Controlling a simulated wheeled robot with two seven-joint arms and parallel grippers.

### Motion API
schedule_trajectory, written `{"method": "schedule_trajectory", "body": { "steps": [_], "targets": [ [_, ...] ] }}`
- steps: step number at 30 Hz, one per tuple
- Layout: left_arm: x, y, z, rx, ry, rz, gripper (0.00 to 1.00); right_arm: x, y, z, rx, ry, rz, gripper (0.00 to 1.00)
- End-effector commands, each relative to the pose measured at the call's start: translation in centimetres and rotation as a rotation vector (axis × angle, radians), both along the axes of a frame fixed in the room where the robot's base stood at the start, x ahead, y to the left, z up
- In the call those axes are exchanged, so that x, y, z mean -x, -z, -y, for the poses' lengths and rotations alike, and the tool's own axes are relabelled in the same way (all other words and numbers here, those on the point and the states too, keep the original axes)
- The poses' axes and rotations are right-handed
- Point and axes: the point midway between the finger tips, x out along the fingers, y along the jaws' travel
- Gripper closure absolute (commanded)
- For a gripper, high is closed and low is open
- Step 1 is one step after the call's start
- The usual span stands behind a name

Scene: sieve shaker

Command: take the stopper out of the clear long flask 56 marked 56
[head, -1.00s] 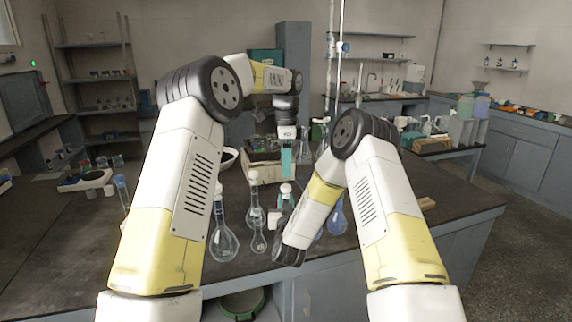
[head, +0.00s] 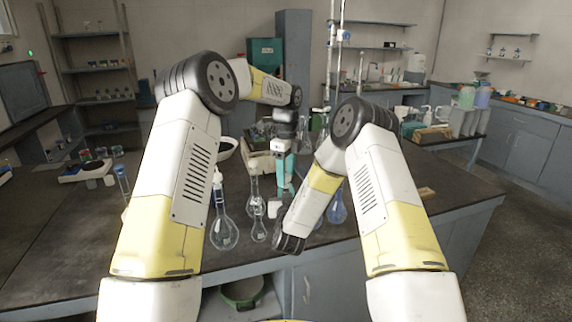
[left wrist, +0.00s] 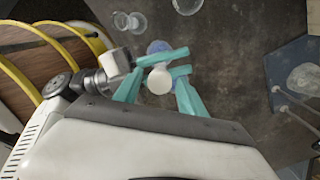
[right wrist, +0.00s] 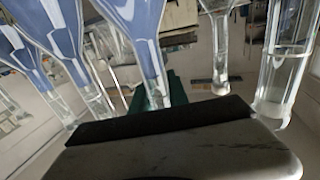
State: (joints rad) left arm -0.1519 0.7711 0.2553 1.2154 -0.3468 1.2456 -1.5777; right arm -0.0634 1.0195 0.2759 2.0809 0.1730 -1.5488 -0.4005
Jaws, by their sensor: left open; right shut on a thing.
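My left gripper (head: 286,182) points down over the bench; its teal fingers are spread. In the left wrist view, a round white stopper (left wrist: 158,79) sits between its open fingers (left wrist: 157,86). My right gripper (left wrist: 174,63) reaches in from the left there, its teal fingers lying across just beside the stopper. It is shut, apparently on the neck of the flask under the stopper; the neck itself is hidden. A bluish round body (left wrist: 158,47) shows below the fingers. No number can be read. In the head view my right arm covers most of this flask.
Clear long-necked flasks stand close by on the left, one large (head: 223,233) and one smaller (head: 257,207). A blue flask (head: 337,211) stands right of my right forearm. A box (head: 258,164) and a bowl (head: 226,146) are behind.

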Motion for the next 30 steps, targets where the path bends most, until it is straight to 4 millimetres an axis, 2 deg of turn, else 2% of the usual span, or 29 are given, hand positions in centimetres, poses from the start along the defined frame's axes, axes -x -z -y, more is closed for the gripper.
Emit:
{"method": "schedule_trajectory", "body": {
  "steps": [4,11,18,19,26,30],
  "targets": [
    [0.00,0.70,-0.01,0.000,-0.001,0.000,0.52,0.01,0.04,0.01,0.000,0.000,-0.001,1.00],
    [0.00,0.75,-0.01,0.000,-0.001,0.000,0.52,0.01,0.04,0.01,0.000,0.000,-0.001,1.00],
    [0.00,0.73,0.00,0.000,-0.001,0.000,0.97,0.01,0.04,0.00,0.000,0.000,-0.001,1.00],
    [0.00,0.73,0.00,0.000,-0.001,0.000,1.00,0.01,0.04,0.00,0.000,0.000,-0.001,1.00],
    [0.00,0.70,0.02,0.000,-0.060,0.001,1.00,0.01,0.04,0.00,0.000,0.000,-0.001,1.00],
    [0.00,0.66,0.04,-0.001,-0.315,0.002,1.00,0.02,0.04,0.00,0.000,0.000,-0.001,1.00]
  ]
}}
